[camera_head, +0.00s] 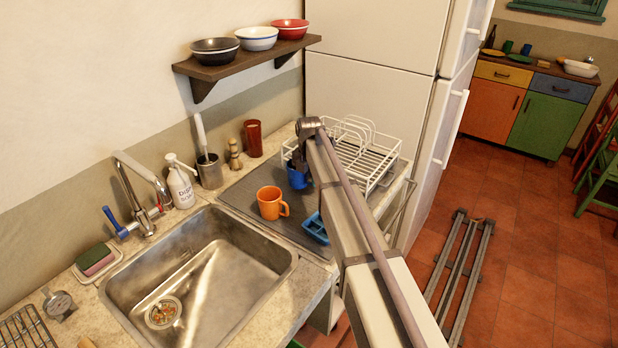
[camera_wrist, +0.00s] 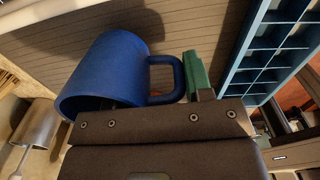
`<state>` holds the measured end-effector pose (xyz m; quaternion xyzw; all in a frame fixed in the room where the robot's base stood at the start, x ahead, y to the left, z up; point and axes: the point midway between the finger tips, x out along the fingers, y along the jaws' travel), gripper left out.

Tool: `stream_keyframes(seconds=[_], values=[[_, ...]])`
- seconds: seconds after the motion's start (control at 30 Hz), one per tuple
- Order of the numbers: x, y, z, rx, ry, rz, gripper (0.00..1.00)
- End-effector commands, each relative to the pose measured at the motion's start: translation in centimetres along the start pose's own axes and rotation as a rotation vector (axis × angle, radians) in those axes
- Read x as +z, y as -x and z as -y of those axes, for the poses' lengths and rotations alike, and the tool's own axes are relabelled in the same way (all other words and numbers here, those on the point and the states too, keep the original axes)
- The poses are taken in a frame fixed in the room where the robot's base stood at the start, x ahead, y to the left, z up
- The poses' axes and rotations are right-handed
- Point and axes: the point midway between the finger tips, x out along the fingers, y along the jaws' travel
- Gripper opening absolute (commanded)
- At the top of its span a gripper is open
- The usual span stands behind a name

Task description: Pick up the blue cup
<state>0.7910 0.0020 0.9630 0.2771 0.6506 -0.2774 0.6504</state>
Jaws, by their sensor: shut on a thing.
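The blue cup (camera_head: 296,180) is at the dark ribbed mat (camera_head: 232,196), behind the orange mug and partly hidden by my arm. My gripper (camera_head: 302,163) is at the cup and shut on it. In the wrist view the blue cup (camera_wrist: 103,72) fills the upper left, tilted in the picture, with its handle to the right. The dark gripper body covers the cup's lower side there, so the exact contact is hidden. I cannot tell whether the cup touches the mat.
An orange mug (camera_head: 270,203) stands close in front. A blue compartment tray (camera_head: 315,228) lies to the right, and a white dish rack (camera_head: 362,160) stands behind. A red-brown tumbler (camera_head: 253,138) and utensil holder (camera_head: 209,170) stand by the wall. The shelf (camera_head: 245,60) holds bowls.

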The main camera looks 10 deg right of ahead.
Motion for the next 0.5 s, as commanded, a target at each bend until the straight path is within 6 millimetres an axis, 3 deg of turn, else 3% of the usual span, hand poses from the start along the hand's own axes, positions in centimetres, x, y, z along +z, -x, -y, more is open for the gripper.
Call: stream_keyframes(seconds=[0.1, 0.5], values=[[0.0, 2.1, 0.0, 0.000, 0.000, 0.000, 0.04], [0.0, 6.6, 0.0, 0.000, 0.000, 0.000, 0.04]])
